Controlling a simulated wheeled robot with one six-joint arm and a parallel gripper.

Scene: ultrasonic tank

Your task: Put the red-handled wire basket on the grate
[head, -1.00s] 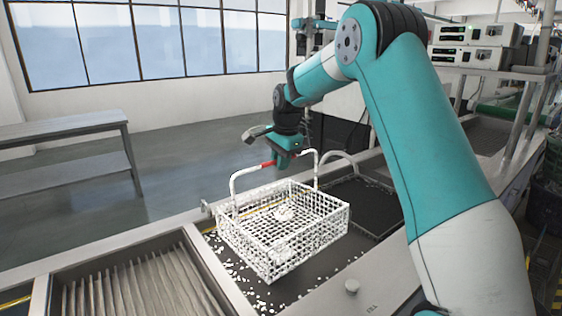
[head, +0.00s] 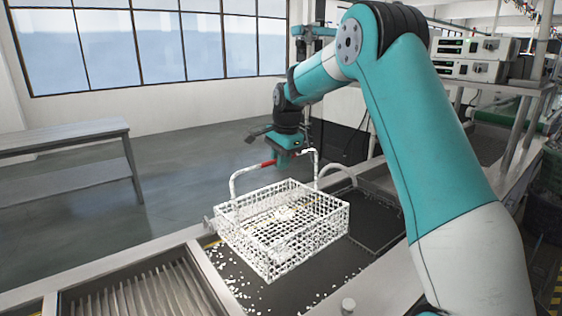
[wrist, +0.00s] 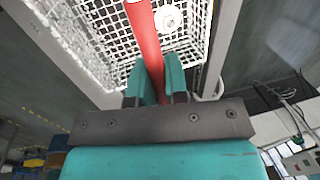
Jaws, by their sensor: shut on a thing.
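The white wire basket (head: 290,245) hangs level from its arched handle over the dark tank. My gripper (head: 285,160) is shut on the red grip (head: 268,163) of that handle. In the wrist view the red grip (wrist: 145,40) runs between the two teal fingers (wrist: 154,82), with the white mesh (wrist: 100,40) below. A pale round object (wrist: 168,18) shows inside the basket. The ribbed grate (head: 140,292) lies in a metal frame at the lower left, to the left of the basket; nothing rests on its visible part.
White bits are scattered on the dark tank surface (head: 240,277) around the basket. A second handle (head: 338,170) and a dark mesh area (head: 370,215) lie to the right. A metal knob (head: 348,305) stands on the front rim. A grey bench (head: 65,150) is at far left.

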